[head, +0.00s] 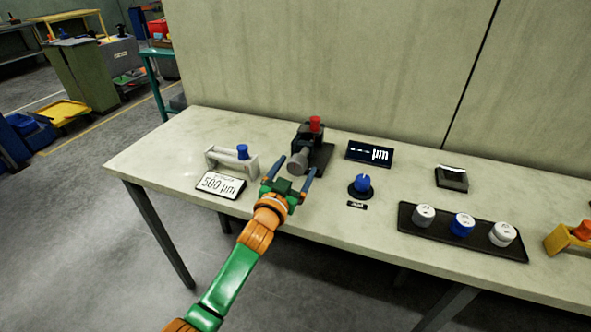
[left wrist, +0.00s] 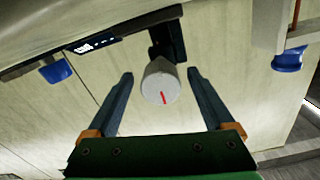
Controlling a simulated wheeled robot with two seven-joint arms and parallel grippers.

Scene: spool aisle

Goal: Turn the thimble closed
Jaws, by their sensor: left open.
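The thimble (head: 297,164) is a grey cylinder at the front of a dark device (head: 311,140) with a red knob (head: 315,123) on top. In the left wrist view the thimble (left wrist: 160,82) faces me end-on, with a red mark on its pale face. My left gripper (head: 289,175) is open, its two fingers pointing at the thimble. In the left wrist view the left gripper (left wrist: 160,95) has one finger on each side of the thimble, with a gap on both sides. My right gripper is not in view.
A grey frame with a blue knob (head: 242,152) and a "500 µm" sign (head: 220,184) stand left. A display (head: 369,153), a blue dial (head: 362,184), and a black tray (head: 488,243) with three capped pieces are right. The bench front edge is clear.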

